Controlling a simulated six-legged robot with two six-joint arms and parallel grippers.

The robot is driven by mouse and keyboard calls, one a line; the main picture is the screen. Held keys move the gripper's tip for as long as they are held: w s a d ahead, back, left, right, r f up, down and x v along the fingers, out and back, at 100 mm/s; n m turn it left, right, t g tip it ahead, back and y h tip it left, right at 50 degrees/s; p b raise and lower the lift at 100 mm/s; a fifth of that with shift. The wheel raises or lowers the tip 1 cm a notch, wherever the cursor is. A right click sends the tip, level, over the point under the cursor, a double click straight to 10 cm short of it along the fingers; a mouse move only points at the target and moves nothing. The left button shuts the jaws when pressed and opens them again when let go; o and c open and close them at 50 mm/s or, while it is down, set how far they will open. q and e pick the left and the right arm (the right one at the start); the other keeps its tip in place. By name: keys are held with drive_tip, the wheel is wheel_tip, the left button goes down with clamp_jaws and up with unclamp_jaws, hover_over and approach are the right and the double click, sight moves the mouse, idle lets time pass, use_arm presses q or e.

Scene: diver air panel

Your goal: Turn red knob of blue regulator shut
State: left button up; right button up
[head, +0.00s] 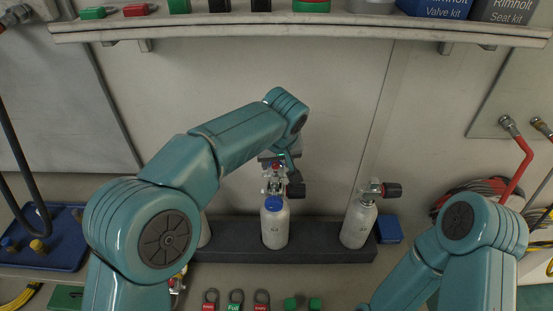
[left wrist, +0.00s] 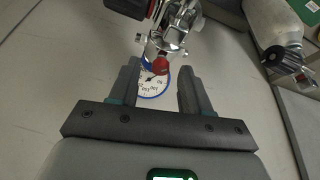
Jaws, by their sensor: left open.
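The blue regulator shows in the left wrist view as a white gauge with a blue rim (left wrist: 150,84); its blue round part (head: 274,203) faces me in the head view, at the middle white bottle (head: 274,230). The red knob (left wrist: 160,66) sits beside the gauge, below metal fittings. My left gripper (left wrist: 160,70) is open, with one finger on each side of the red knob and gauge; I see no clear contact. In the head view the left gripper (head: 278,160) is over the middle bottle's valve, and the red knob is too small to make out. My right gripper is out of view.
The bottles stand in a dark rack (head: 325,240). A right-hand bottle (head: 358,225) with a black valve knob (head: 392,190) stands close by. The middle bottle's black knob (head: 296,190) is beside my left gripper. A shelf (head: 300,25) with boxes runs above.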

use_arm(q)
clamp_jaws()
